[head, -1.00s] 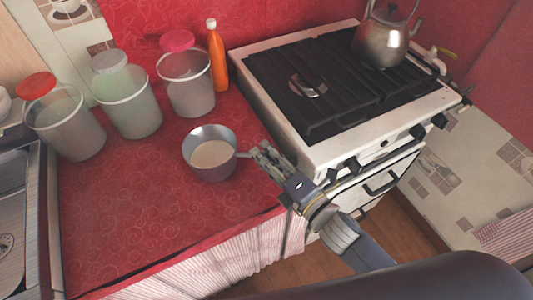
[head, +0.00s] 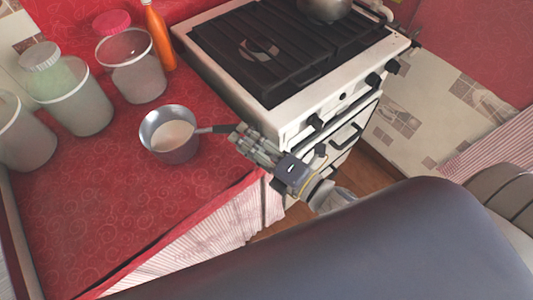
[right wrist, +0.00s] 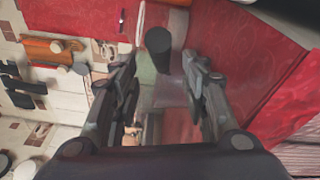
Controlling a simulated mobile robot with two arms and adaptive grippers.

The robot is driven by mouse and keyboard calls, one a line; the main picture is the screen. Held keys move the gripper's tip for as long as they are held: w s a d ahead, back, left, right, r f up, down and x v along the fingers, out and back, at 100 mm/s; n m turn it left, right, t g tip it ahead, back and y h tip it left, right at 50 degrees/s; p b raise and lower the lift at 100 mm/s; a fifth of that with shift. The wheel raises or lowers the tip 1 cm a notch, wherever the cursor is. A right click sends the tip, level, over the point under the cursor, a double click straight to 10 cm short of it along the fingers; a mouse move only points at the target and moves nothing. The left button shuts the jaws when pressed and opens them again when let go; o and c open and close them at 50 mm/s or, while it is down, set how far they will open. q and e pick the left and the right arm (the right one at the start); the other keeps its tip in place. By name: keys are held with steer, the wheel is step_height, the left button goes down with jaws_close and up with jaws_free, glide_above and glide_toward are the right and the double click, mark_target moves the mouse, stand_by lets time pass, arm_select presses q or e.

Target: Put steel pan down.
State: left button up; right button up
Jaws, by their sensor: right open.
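The steel pan (head: 164,150), with a pale inside, sits upright on the red oilcloth counter (head: 150,205). Its dark handle (head: 213,129) points right, toward the stove. My right gripper (head: 238,140) is open at the handle's end, over the counter's right edge. In the right wrist view the dark handle end (right wrist: 158,42) shows ahead between the spread fingers (right wrist: 160,85), with gaps on both sides. My left gripper is out of view.
Several lidded jars (head: 135,80) and an orange bottle (head: 159,35) stand behind the pan. The white stove (head: 300,110) with black grates is to the right, with a steel kettle (head: 325,8) on it. The counter in front of the pan is clear.

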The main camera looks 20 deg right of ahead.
steer(key=shift+b+v, duration=0.4)
steer(key=shift+v, duration=2.4)
